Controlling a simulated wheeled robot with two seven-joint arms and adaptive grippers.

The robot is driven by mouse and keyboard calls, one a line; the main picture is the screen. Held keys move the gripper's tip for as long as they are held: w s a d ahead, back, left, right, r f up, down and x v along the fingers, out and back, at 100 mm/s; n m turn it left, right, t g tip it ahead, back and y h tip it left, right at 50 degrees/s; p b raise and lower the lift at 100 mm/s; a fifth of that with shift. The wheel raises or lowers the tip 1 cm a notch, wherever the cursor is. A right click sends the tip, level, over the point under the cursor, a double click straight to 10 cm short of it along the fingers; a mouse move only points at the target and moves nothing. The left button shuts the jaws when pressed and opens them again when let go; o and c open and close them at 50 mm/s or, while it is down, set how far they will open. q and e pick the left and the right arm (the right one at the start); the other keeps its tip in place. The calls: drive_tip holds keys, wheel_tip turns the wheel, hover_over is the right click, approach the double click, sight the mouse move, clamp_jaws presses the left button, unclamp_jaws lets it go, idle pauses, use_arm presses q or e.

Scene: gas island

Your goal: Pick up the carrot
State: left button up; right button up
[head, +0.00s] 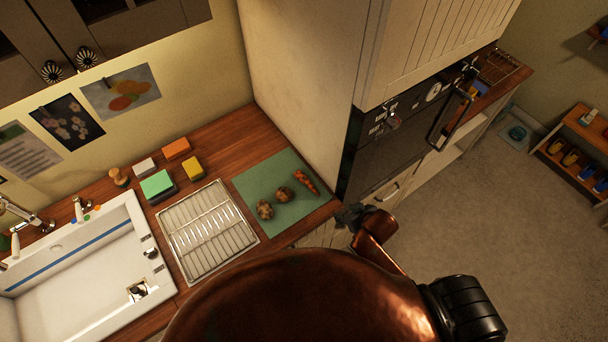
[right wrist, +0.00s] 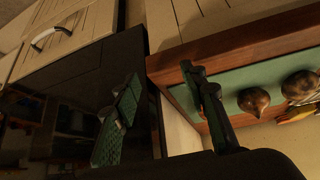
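The orange carrot (head: 306,181) lies on a green mat (head: 290,213) on the wooden counter, near the tall cabinet's side. My right gripper (head: 352,217) is just off the counter's right front corner, apart from the carrot and partly hidden by my own arm. In the right wrist view its fingers are spread and empty (right wrist: 162,108), with the mat (right wrist: 232,84) to their right. Rounded brown items and an orange-yellow sliver show there; I cannot tell which is the carrot. My left gripper is out of view.
A metal drying rack (head: 208,232) and a white sink (head: 85,270) lie left of the mat. Sponges (head: 157,184) stand behind the rack. The tall cabinet (head: 300,75) and dark oven (head: 400,125) bound the counter on the right. Open floor (head: 500,220) lies beyond.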

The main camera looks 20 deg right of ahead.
wheel_tip(320, 180, up, 4)
drive_tip(key=w+a, duration=0.2)
drive_tip(key=a, duration=0.1)
drive_tip(key=n+t+y, duration=0.1)
drive_tip(key=n+y, duration=0.1)
approach(309, 183)
drive_tip(key=shift+s+d+f, duration=0.1)
drive_tip(key=shift+s+f, duration=0.25)
drive_tip(key=shift+f, duration=0.05)
drive_tip(key=shift+w+d+f+n+y, duration=0.15)
drive_tip(key=shift+w+n+y, duration=0.2)
drive_tip(key=shift+w, duration=0.3)
drive_tip(key=shift+w+f, duration=0.15)
drive_tip(key=shift+w, duration=0.05)
drive_tip(key=x, duration=0.2)
drive_tip(key=p+x, duration=0.1)
drive_tip(key=x, duration=0.4)
drive_tip(key=shift+w+a+p, duration=0.1)
drive_tip(key=shift+a+p, duration=0.2)
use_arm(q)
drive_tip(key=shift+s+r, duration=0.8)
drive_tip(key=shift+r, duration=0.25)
use_arm(e)
drive_tip(key=shift+c, duration=0.3)
clamp_jaws()
